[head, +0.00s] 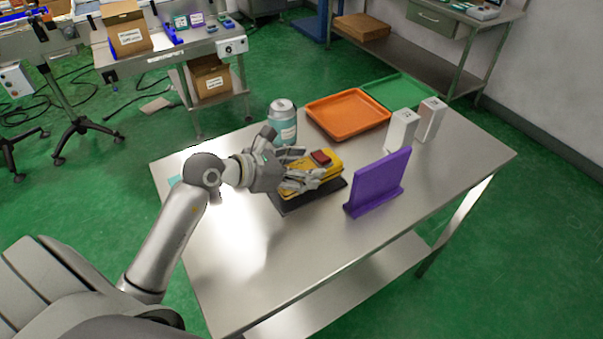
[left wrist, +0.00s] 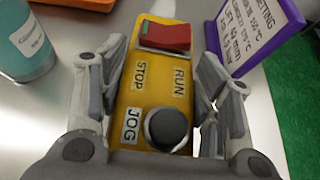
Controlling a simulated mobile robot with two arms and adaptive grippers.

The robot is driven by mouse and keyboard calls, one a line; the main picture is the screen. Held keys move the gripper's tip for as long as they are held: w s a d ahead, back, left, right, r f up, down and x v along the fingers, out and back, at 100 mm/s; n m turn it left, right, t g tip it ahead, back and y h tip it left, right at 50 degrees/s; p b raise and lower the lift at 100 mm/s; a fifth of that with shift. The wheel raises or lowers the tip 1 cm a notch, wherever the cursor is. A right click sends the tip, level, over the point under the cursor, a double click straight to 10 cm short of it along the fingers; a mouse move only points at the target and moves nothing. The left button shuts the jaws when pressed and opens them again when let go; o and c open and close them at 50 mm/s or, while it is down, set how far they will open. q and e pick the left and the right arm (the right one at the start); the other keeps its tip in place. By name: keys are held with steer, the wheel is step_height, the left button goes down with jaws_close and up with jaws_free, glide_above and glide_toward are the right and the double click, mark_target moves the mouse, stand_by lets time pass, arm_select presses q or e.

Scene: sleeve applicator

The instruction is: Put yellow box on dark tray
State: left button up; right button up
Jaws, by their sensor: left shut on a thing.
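The yellow box (head: 330,168) has a red switch on top. In the left wrist view the box (left wrist: 145,92) shows the labels STOP, RUN and JOG and a black knob. My left gripper (head: 306,172) is shut on the box, with one finger along each side. The dark tray (head: 290,206) lies flat on the metal table, directly under the box and fingers. Much of the tray is hidden, and I cannot tell whether the box touches it. My right gripper is in neither view.
A can (head: 283,124) stands close behind the gripper. A purple sign (head: 378,182) stands right of the tray. An orange tray (head: 347,113), a green tray (head: 400,91) and two white boxes (head: 402,128) are farther back. The table's front (head: 300,250) is clear.

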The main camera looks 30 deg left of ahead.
arm_select(q)
step_height(320, 180, down, 2)
steer(key=shift+f, duration=0.2)
steer(key=shift+f, duration=0.1)
steer(key=o, duration=0.9)
steer(key=shift+f, duration=0.2)
steer(key=o, duration=0.5)
steer(key=shift+r, duration=0.1)
